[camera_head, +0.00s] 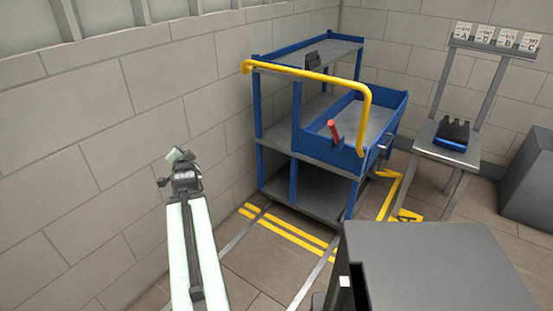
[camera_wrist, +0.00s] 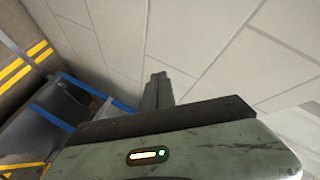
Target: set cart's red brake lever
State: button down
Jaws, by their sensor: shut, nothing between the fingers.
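The blue and grey cart (camera_head: 310,185) stands against the wall in the middle of the head view, with a yellow push handle (camera_head: 310,74) across its near side. The red brake lever (camera_head: 333,131) sticks up, tilted, at the near end of the cart's blue tray. My gripper (camera_head: 179,155) is raised to the left of the cart, well apart from the lever. In the wrist view my gripper (camera_wrist: 157,90) is shut and empty, in front of the pale wall. Part of the cart (camera_wrist: 50,118) shows there at the left; the lever does not.
A grey stand (camera_head: 446,150) with a dark and blue holder (camera_head: 453,134) and lettered cards is right of the cart. A grey box (camera_head: 530,180) stands at the far right. A dark grey surface (camera_head: 430,265) fills the near right. Yellow lines mark the floor (camera_head: 285,230). The block wall (camera_head: 90,160) is close on the left.

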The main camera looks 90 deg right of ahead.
jog(key=s+d+f+m+g+h+b, duration=0.2)
jog(key=s+d+m+b, duration=0.15)
jog(key=s, duration=0.75)
jog(key=s+d+f+m+g+h+b, duration=0.2)
jog(key=s+d+m+g+h+b, duration=0.15)
jog(key=s, duration=0.85)
jog(key=s+a+m+g+h+b, duration=0.1)
jog(key=s+m+g+b, duration=0.1)
jog(key=s, duration=0.6)
jog(key=s+a+r+m+g+b, duration=0.1)
jog(key=s+a+m+g+b, duration=0.1)
jog(key=s, duration=0.7)
jog(key=s+a+m+g+h+b, duration=0.1)
jog(key=s+m+g+b, duration=0.2)
jog(key=s, duration=0.6)
jog(key=shift+s+a+r+m+g+h+b, duration=0.15)
jog(key=shift+a+r+m+g+h+b, duration=0.25)
jog(key=shift+g, duration=0.35)
